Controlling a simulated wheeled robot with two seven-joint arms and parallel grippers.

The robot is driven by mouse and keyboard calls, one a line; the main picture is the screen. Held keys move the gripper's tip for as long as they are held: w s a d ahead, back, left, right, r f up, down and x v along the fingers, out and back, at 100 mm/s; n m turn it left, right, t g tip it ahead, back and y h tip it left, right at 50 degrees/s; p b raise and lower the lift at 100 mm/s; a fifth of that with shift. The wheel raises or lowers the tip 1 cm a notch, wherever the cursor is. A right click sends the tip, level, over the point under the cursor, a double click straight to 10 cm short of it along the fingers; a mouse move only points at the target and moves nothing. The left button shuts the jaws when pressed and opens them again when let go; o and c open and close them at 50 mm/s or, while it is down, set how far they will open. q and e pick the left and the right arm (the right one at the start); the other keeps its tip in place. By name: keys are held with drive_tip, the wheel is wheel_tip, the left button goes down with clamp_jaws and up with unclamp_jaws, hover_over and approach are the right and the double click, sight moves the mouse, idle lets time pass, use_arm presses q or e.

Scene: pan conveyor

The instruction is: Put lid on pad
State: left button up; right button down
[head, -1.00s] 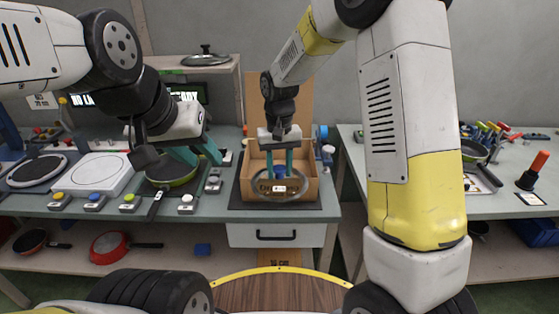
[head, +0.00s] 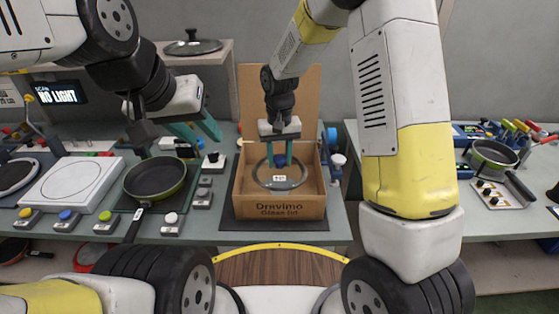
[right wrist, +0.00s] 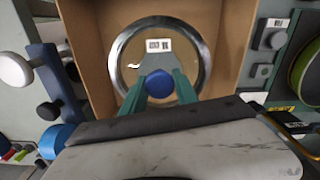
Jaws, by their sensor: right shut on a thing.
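A round glass lid (head: 261,182) with a metal rim, a blue knob and a white label is inside or just over the open cardboard box (head: 272,211). My right gripper (head: 279,158) is shut on the blue knob; the lid also shows in the right wrist view (right wrist: 197,50). I cannot tell whether the lid touches the box floor. A dark flat mat (head: 232,224) lies under the box. A white square pad (head: 75,180) with a ring mark lies to the left. My left gripper (head: 209,143) is open and empty, above and beyond a green-rimmed pan.
The green-rimmed pan (head: 155,178) sits between the white pad and the box, its handle toward me. Button boxes (head: 104,222) line the front edge. Another lid (head: 192,46) rests on the back shelf. A second pan (head: 492,154) and tools are on the right table.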

sight(280, 174)
drive_tip(key=shift+f, duration=2.95)
drive_tip(key=shift+f, duration=0.15)
drive_tip(key=c, duration=0.9)
unclamp_jaws()
drive_tip(key=shift+c, duration=0.2)
